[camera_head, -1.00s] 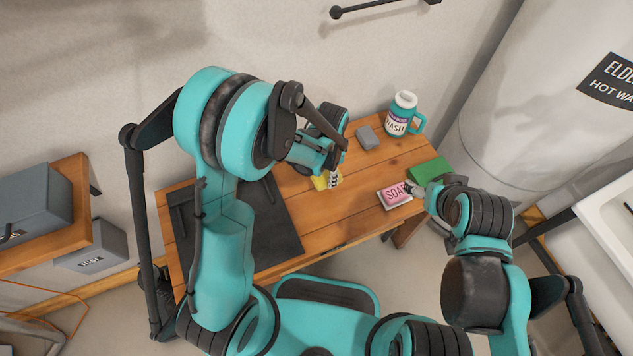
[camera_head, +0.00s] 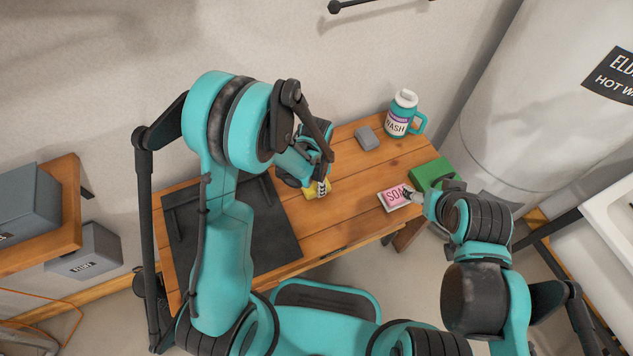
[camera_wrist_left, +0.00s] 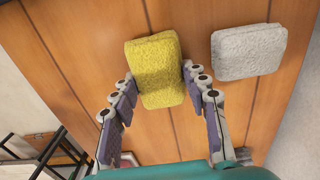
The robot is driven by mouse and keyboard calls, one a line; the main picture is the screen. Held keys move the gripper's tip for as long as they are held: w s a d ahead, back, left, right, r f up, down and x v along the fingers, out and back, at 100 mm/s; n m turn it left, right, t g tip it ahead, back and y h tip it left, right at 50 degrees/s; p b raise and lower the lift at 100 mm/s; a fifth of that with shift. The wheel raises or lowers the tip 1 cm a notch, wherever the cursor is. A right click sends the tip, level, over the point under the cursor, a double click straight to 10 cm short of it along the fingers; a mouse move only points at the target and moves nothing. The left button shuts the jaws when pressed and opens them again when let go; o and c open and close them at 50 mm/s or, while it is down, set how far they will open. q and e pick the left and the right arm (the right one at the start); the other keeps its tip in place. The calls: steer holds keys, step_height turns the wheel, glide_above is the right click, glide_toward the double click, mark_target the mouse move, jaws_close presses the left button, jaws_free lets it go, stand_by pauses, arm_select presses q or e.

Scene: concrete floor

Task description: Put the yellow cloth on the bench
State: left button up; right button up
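The yellow cloth (camera_head: 311,193) is a thick, fuzzy rectangular pad over the wooden bench (camera_head: 347,209), partly hidden by my left gripper (camera_head: 322,186). In the left wrist view, the cloth (camera_wrist_left: 157,62) lies between the fingers of my left gripper (camera_wrist_left: 160,73), which are at its two long sides and appear to touch it. I cannot tell whether the cloth touches the bench top or is slightly above it. My right gripper (camera_head: 413,193) is by the pink soap box (camera_head: 393,198); its fingers are too small and hidden to read.
A grey sponge (camera_head: 367,138) and a teal wash bottle (camera_head: 402,115) stand at the bench's back right. A green block (camera_head: 431,172) is near the right end. A black mat (camera_head: 270,233) covers the left part. The middle boards are mostly clear.

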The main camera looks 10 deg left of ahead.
arm_select(q)
steer(key=shift+o, duration=1.4)
steer(key=shift+r, duration=0.15)
steer(key=s+a+r+n+t+p, duration=0.2)
steer(key=r+n+p, duration=0.1)
steer(key=r, duration=0.9)
steer(key=s+a+r+n+t+p, duration=0.1)
steer(key=s+a+r+n+p, duration=0.15)
steer(key=r, duration=0.85)
steer(key=s+a+r+n+t, duration=0.4)
steer(key=s+r+n, duration=0.1)
steer(key=s, duration=0.2)
steer(key=shift+a+r+n, duration=0.15)
steer(key=shift+n, duration=0.2)
